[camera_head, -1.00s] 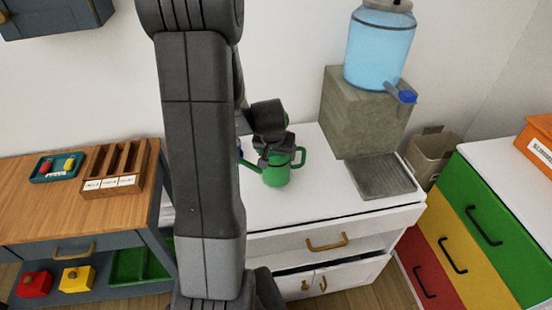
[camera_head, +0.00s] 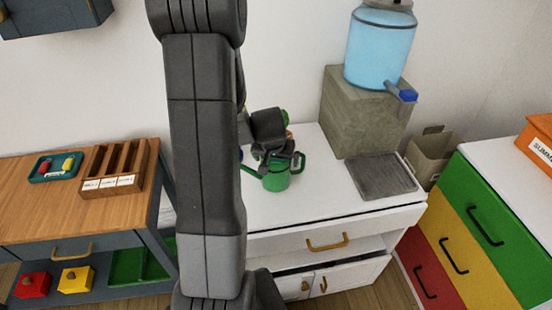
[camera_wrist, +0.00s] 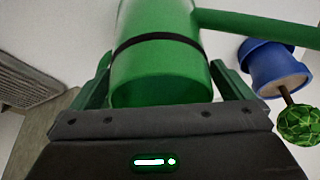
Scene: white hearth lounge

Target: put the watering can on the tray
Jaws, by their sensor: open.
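The green watering can (camera_head: 276,181) stands on the white cabinet, its spout to the left and its handle to the right. My gripper (camera_head: 277,160) is at the can's upper part and hides some of it. In the wrist view the can's body (camera_wrist: 160,72), with a dark band, lies between the two spread fingers of my gripper (camera_wrist: 162,65). I cannot tell whether the fingers touch it. A grey ribbed tray (camera_head: 381,177) lies empty on the cabinet to the right, below the dispenser's tap; its edge shows in the wrist view (camera_wrist: 30,78).
A blue water dispenser (camera_head: 380,48) stands on a stone block (camera_head: 362,115) behind the tray. A blue pot (camera_wrist: 270,68) and a green ball-shaped thing (camera_wrist: 299,125) are near the can's spout side. A teal tray (camera_head: 42,174) with small items is on the wooden table. Cabinet top between can and grey tray is clear.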

